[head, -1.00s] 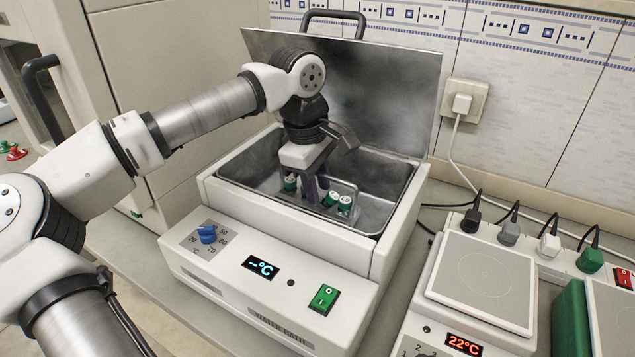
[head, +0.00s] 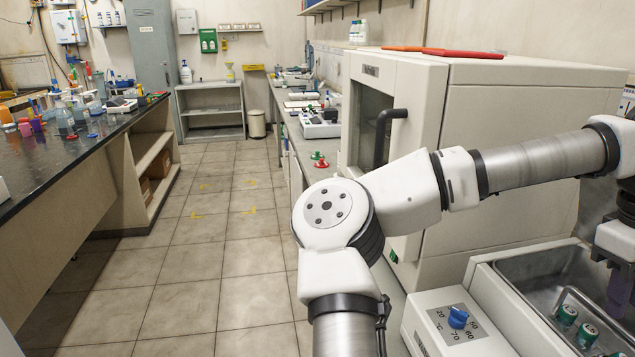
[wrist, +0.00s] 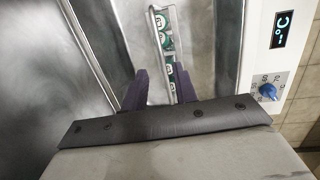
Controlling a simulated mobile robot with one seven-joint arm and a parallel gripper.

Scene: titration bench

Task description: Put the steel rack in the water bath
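The steel rack (wrist: 155,30) holds several vials with green and white tops and stands inside the water bath (head: 520,262). In the head view the rack (head: 561,298) is partly cut off at the bottom right. My gripper (wrist: 158,74) is low over the rack, with its two dark purple fingers apart on either side of the rack's near end. I see no finger closed on the rack. In the head view my gripper (head: 617,305) is at the right edge, mostly cut off.
A blue knob (head: 458,317) is on the bath's front panel. A big white cabinet (head: 480,130) stands left of the bath. The tiled floor (head: 190,240) is clear up to the black-topped bench (head: 60,165) on the left.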

